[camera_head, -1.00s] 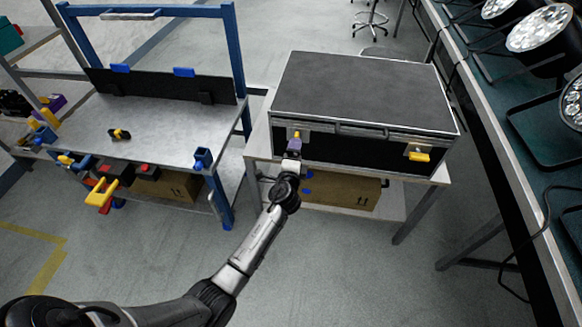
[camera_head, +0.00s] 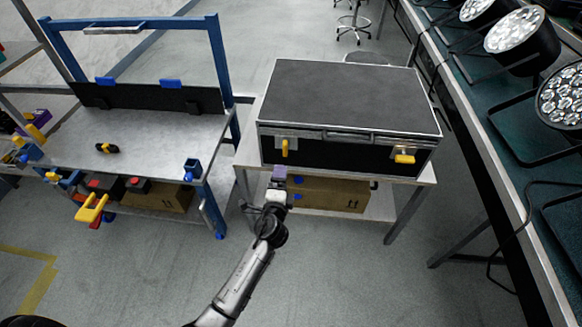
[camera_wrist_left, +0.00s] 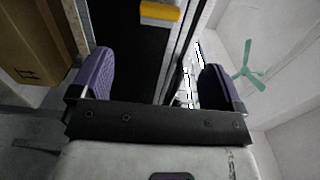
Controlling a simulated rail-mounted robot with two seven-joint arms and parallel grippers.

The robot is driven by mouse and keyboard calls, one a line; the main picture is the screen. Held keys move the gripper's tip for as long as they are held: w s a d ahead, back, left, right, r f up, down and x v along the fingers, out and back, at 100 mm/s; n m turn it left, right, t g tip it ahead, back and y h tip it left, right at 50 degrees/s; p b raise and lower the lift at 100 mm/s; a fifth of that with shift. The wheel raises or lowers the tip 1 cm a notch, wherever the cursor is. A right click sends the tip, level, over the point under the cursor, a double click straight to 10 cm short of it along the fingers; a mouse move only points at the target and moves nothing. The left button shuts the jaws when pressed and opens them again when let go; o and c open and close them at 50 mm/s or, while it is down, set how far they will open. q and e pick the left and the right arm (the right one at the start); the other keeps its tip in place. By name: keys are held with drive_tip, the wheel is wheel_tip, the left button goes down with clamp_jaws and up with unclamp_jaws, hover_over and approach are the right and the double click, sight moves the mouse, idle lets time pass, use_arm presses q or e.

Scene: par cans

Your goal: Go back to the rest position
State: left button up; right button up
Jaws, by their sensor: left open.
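My left gripper (camera_head: 278,175) is in front of the black case, just below its front left latch, apart from it. In the left wrist view its two purple fingers (camera_wrist_left: 160,85) stand wide apart with nothing between them. The case (camera_head: 350,97) is closed and lies on a white table. Its left yellow latch (camera_head: 285,147) hangs vertical and its right yellow latch (camera_head: 404,159) lies horizontal. A yellow latch (camera_wrist_left: 160,13) also shows at the top of the left wrist view. My right gripper is not in view.
A cardboard box (camera_head: 330,194) sits on the shelf under the white table (camera_head: 427,174). A blue-framed workbench (camera_head: 150,130) with tools stands at the left. Several par cans (camera_head: 522,32) stand on the teal bench at the right. Open floor lies in front.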

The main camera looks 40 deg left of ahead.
use_arm(q)
drive_tip(key=s+a+f+n+g+y, duration=0.25)
drive_tip(key=s+n+g, duration=0.2)
drive_tip(key=n, duration=0.45)
drive_tip(key=s+d+r+n+g+h+p, duration=0.1)
drive_tip(key=s+d+r+g+h+p, duration=0.1)
drive_tip(key=s+d+r+h+p, duration=0.35)
drive_tip(key=s+d+r+n+g+h+p, duration=0.1)
drive_tip(key=s+d+r+g+h+p, duration=0.1)
drive_tip(key=s+d+r+h, duration=0.55)
drive_tip(key=s+d+f+g+p, duration=0.1)
drive_tip(key=s+p, duration=0.1)
drive_tip(key=s, duration=0.4)
drive_tip(key=s+d+f+g+y+p, duration=0.1)
drive_tip(key=s+p, duration=0.2)
drive_tip(key=s, duration=0.3)
drive_tip(key=s+d+f+g+p, duration=0.1)
drive_tip(key=s+g+p, duration=0.1)
drive_tip(key=s, duration=0.3)
wheel_tip(320, 180, up, 37)
drive_tip(key=p, duration=3.6)
drive_tip(key=shift+m+p, duration=0.35)
drive_tip(key=shift+m, duration=0.05)
drive_tip(key=shift+a+f+t, duration=0.1)
drive_tip(key=shift+f+t, duration=0.05)
drive_tip(key=shift+t, duration=0.1)
